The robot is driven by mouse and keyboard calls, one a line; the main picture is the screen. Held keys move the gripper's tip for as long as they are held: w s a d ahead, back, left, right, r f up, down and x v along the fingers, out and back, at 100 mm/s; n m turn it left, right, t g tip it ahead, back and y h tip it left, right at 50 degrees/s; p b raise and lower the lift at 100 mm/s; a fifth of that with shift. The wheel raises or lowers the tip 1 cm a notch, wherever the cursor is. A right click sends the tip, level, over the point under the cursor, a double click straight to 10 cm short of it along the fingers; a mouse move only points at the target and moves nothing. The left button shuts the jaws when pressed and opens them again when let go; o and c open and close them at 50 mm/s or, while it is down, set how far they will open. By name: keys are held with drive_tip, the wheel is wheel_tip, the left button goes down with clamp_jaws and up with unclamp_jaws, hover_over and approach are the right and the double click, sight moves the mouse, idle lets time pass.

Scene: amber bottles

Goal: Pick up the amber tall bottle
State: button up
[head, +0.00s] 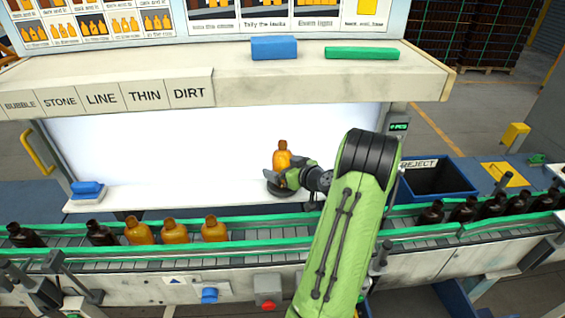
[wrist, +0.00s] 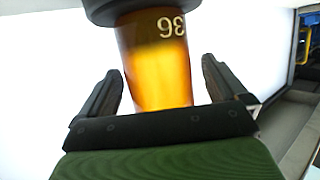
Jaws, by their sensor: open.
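An amber bottle (head: 282,158) stands upright on a dark round base in front of the lit white panel. In the wrist view the amber bottle (wrist: 157,65) is close up, between the two black fingers, with the digits "36" showing on it and a dark part over its upper end. My gripper (head: 272,175) is at the bottle, its fingers on either side. In the wrist view my gripper (wrist: 165,85) is open, with gaps between each finger and the glass. My green arm hides part of the conveyor.
Amber bottles (head: 174,231) and dark bottles (head: 100,233) stand on the conveyor (head: 270,238) at left, with more dark bottles (head: 493,206) at right. A blue reject bin (head: 440,180) lies right of my arm. A shelf (head: 230,92) with labels overhangs the panel.

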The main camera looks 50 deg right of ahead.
sight(283, 143)
drive_tip(key=shift+w+d+f, duration=0.1)
drive_tip(key=shift+w+f, duration=0.05)
drive_tip(key=shift+w, duration=0.2)
drive_tip(key=shift+s, duration=0.2)
drive_tip(key=shift+c, duration=1.3)
drive_tip(key=c, duration=1)
drive_tip(key=shift+r+b, duration=0.3)
drive_tip(key=shift+b, duration=0.1)
drive_tip(key=shift+c, duration=0.2)
drive_tip(key=r, duration=1.1)
drive_tip(key=shift+a+r, duration=0.15)
drive_tip(key=shift+a, duration=0.05)
drive_tip(key=s+a+b, duration=0.6)
drive_tip(key=s+a, duration=0.7)
drive_tip(key=a, duration=0.2)
